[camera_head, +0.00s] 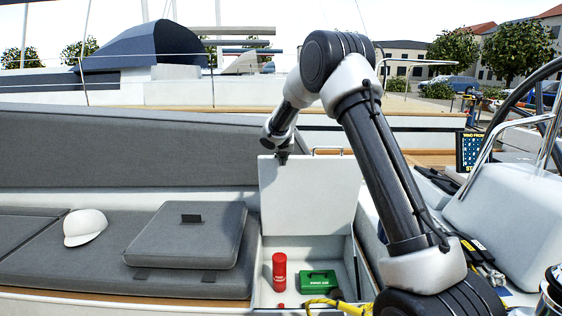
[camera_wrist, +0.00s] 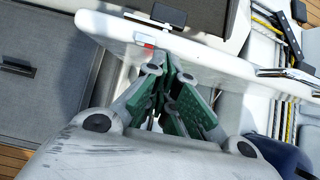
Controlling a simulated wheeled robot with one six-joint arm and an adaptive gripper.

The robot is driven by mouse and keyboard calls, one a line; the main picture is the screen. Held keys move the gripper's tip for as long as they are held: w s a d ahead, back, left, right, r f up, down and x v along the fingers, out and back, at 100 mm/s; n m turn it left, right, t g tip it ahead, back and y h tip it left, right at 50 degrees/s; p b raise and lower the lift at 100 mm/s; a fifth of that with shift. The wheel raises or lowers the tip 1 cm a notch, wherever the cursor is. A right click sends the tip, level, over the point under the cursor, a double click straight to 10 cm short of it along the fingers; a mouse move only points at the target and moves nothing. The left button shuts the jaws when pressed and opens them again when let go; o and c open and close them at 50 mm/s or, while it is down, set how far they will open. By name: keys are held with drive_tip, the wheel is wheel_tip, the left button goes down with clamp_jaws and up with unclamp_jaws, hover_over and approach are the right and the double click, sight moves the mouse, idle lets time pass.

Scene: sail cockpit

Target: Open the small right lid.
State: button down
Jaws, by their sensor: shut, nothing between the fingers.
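The small right lid (camera_head: 308,195) is a white panel. It stands raised, close to upright, at the back of an open locker (camera_head: 352,268) in the head view. My gripper (camera_head: 283,156) is at the lid's top left edge, partly hidden behind it and my arm. In the wrist view, my gripper (camera_wrist: 172,62) is shut with its green-padded fingers together and nothing between them. The fingertips are close to the lid (camera_wrist: 205,57), which crosses the upper part of that view. I cannot tell whether they touch it.
Inside the locker are a red cylinder (camera_head: 279,271) and a green box (camera_head: 317,282). A grey cushion (camera_head: 188,235) and a white cap (camera_head: 85,227) lie on the bench to the left. A white console (camera_head: 505,207) with a wheel stands at the right.

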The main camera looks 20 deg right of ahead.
idle(0.3)
drive_tip(key=v, duration=1.2)
drive_tip(key=s+d+f+m+g, duration=0.2)
drive_tip(key=s+f+m, duration=0.1)
drive_tip(key=s+m, duration=0.45)
drive_tip(key=s+d+f+m+g, duration=0.1)
drive_tip(key=s+f+m+g, duration=0.15)
drive_tip(key=s+m, duration=0.55)
drive_tip(key=s+r+m+y, duration=0.1)
drive_tip(key=s+m, duration=0.7)
drive_tip(key=s, duration=0.9)
drive_tip(key=s+d+r+m+t+y, duration=0.1)
drive_tip(key=s+r+m, duration=0.3)
drive_tip(key=s+m, duration=0.5)
drive_tip(key=s, duration=0.9)
drive_tip(key=shift+d+r, duration=0.3)
drive_tip(key=shift+r, duration=0.05)
